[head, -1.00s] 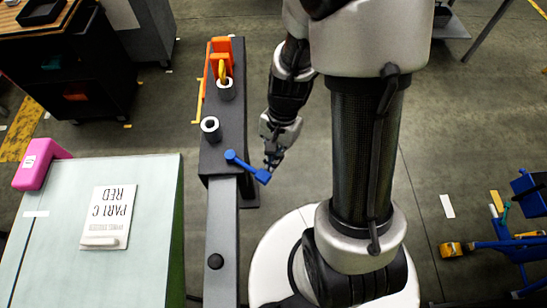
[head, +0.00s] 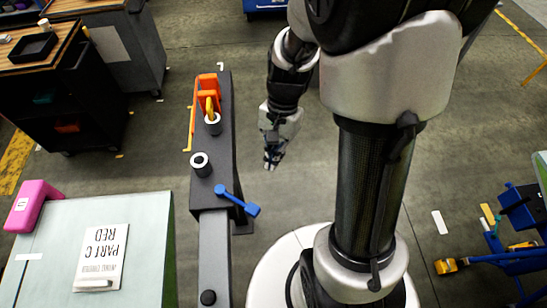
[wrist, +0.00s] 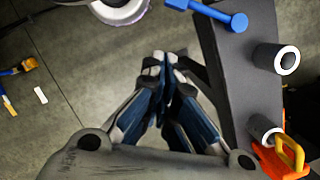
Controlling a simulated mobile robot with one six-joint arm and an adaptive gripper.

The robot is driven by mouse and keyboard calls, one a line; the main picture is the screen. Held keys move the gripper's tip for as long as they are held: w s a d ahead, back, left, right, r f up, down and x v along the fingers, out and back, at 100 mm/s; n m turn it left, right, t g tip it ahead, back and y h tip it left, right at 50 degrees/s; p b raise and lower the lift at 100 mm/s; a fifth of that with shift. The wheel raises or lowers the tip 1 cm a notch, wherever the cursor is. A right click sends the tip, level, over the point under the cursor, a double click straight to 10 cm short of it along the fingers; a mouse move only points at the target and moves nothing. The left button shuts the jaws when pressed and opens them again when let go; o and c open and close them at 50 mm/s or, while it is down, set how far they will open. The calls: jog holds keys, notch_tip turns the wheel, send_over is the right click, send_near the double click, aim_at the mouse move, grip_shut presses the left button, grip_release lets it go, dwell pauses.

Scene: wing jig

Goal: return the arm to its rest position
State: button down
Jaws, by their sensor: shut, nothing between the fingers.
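My gripper (head: 271,164) hangs at the end of my arm over open floor, to the right of the dark jig beam (head: 222,130). In the wrist view my gripper (wrist: 160,62) has its fingertips together with nothing between them. It is apart from the blue handle (head: 238,201), which sticks out from the beam's near right edge. The blue handle also shows at the top of the wrist view (wrist: 222,15). My arm is bent, with its upper links on the right of the head view.
The beam carries grey bushings (head: 201,164) and an orange clamp (head: 207,88) with a yellow part. A pale table (head: 150,235) at left holds a pink block (head: 34,206) and a sign reading "PART C RED" (head: 101,257). Blue equipment (head: 520,215) stands at right.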

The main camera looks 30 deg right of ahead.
dwell(0.4)
jog(key=s+a+r+n+t+h+b, duration=0.1)
jog(key=s+a+r+n+t+b, duration=0.1)
jog(key=s+r+n, duration=0.3)
jog(key=s+a+r+n+t+h+b, duration=0.1)
jog(key=s+a+r+n+t+b, duration=0.1)
jog(key=s+r+n+t+b, duration=0.2)
notch_tip(320, 180, up, 2)
jog(key=shift+s+a+r+n, duration=0.15)
jog(key=shift+s+r+n, duration=0.1)
jog(key=shift+s+n, duration=0.6)
